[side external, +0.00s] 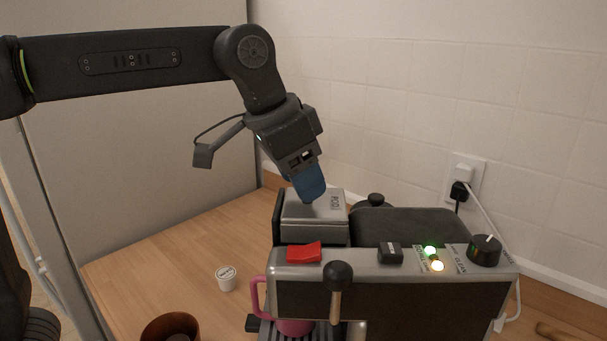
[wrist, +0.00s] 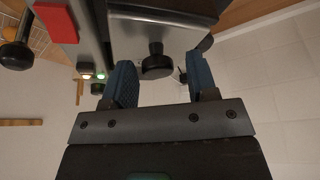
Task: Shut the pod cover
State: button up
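The pod cover (side external: 313,204) is a metal lid marked "POD" on top of the coffee machine (side external: 385,295). It lies about flat over its housing, with a thin seam below it; I cannot tell whether it is fully shut. My gripper (side external: 308,195) points down at the cover's top back edge, at or just above it; contact is unclear. In the wrist view my gripper (wrist: 160,62) has its two blue fingers apart with nothing held between them. A black knob (wrist: 156,62) shows beyond the gap, with a metal surface (wrist: 150,30) of the machine behind it.
A red switch (side external: 304,252), a black lever (side external: 337,280), lit lamps and a dial (side external: 485,249) are on the machine. A pink mug (side external: 293,327) stands under it. A white pod (side external: 227,278) and a brown cup (side external: 165,328) are on the wooden counter (side external: 180,265). The tiled wall is behind.

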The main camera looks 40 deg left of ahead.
jog(key=shift+o, duration=0.3)
jog(key=v, duration=1.3)
jog(key=shift+s+r, duration=0.2)
jog(key=shift+r, duration=0.15)
jog(key=s+a+f+n+y, duration=0.1)
jog(key=s+a+f, duration=0.4)
jog(key=f, duration=0.7)
jog(key=s+a+f+n+t, duration=0.1)
jog(key=s+a+f+n, duration=0.3)
jog(key=f, duration=0.9)
jog(key=shift+s+a+t+y, duration=0.35)
jog(key=shift+s+a, duration=0.55)
jog(key=shift+s, duration=0.3)
